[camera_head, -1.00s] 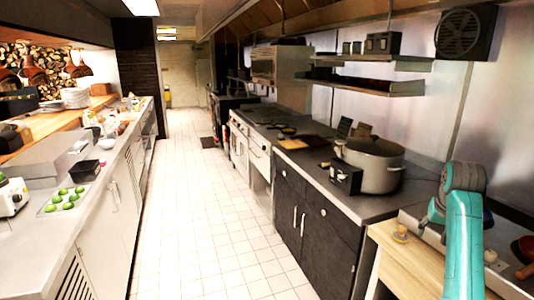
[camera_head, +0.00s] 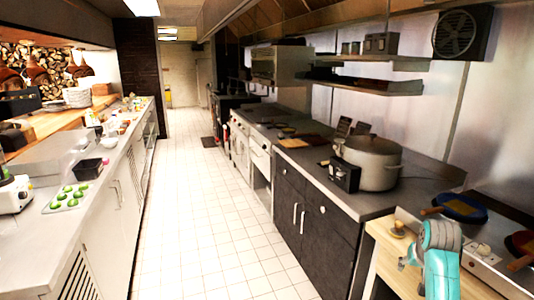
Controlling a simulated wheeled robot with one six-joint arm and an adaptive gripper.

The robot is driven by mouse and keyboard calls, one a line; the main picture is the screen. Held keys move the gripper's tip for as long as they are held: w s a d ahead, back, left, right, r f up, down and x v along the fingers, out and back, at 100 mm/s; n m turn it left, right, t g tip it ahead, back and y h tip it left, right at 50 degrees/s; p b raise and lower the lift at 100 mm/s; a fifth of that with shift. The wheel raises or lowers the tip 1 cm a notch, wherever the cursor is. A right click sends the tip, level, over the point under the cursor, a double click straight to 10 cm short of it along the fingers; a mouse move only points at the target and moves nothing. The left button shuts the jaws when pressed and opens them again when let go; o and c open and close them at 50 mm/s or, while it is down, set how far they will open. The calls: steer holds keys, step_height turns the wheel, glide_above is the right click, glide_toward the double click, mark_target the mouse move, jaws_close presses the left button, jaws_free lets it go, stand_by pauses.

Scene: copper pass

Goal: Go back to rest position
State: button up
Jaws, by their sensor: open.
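My teal arm (camera_head: 440,262) shows at the lower right, folded low over the pale wooden counter. The gripper at its end cannot be made out; it is hidden behind the arm's links or out of the picture. A small wooden knob-shaped object (camera_head: 397,229) stands on the counter just left of the arm, apart from its main links.
A blue pan (camera_head: 462,207) and a partly cut-off red pan (camera_head: 519,243) sit right of my arm. A large steel pot (camera_head: 372,163) and a black box (camera_head: 345,176) stand on the dark-fronted counter. The tiled aisle (camera_head: 205,220) is clear. Green items lie on a tray (camera_head: 54,204) at left.

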steer(key=s+a+f+n+t, duration=0.1)
steer(key=s+a+f, duration=0.3)
steer(key=f, duration=0.5)
steer(key=s+a+f+t, duration=0.1)
steer(key=s+a+f, duration=0.35)
steer(key=f, duration=0.35)
steer(key=s+a+f+t, duration=0.1)
steer(key=s+a+f, duration=0.2)
steer(key=s, duration=0.3)
steer(key=s+a+f+n+t, duration=0.1)
steer(key=s+a+f, duration=0.15)
steer(key=s, duration=0.25)
steer(key=s+a+f+t, duration=0.1)
steer(key=s+a+f, duration=0.15)
steer(key=s, duration=0.35)
steer(key=s+a+r+n+t+y, duration=0.1)
steer(key=s+a+r, duration=0.15)
steer(key=s, duration=0.65)
steer(key=s+a+r+t, duration=0.1)
steer(key=s+a+r, duration=0.15)
steer(key=s, duration=0.65)
steer(key=s+a+r+n+t+y, duration=0.1)
steer(key=s+a+r+t, duration=0.1)
steer(key=s+r, duration=1.2)
steer(key=shift+a+t, duration=0.3)
steer(key=shift+a, duration=0.2)
steer(key=shift+o, duration=0.2)
steer(key=shift+w, duration=0.15)
